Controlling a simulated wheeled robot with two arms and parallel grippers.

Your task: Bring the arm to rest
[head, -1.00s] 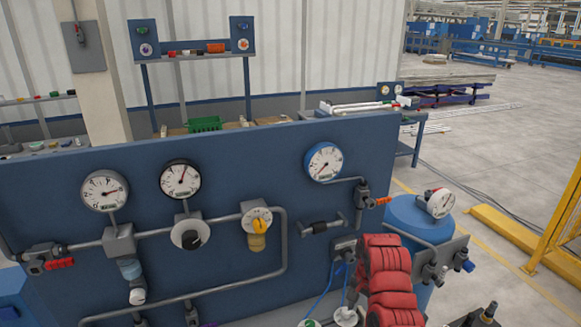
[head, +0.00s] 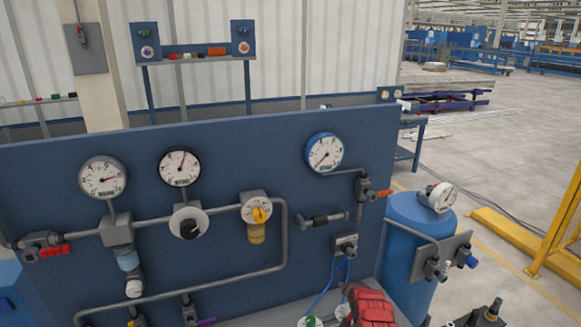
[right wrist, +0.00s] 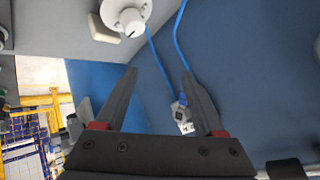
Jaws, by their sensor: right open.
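My right gripper (right wrist: 160,73) is open and empty in the right wrist view, its two dark fingers spread apart. A white round knob (right wrist: 127,18) on a grey surface lies beyond the left fingertip. A blue cable (right wrist: 164,60) and a small grey-white connector (right wrist: 182,115) show behind the fingers, apparently not held. In the head view my red right arm (head: 370,306) shows at the bottom, in front of the panel's lower right; its fingers cannot be made out there. My left gripper is in neither view.
A blue panel (head: 60,195) with gauges, pipes and valves fills the front. A blue tank (head: 405,215) with a gauge stands at its right. A yellow barrier (head: 548,235) stands further right. Open floor (head: 500,150) lies behind the tank.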

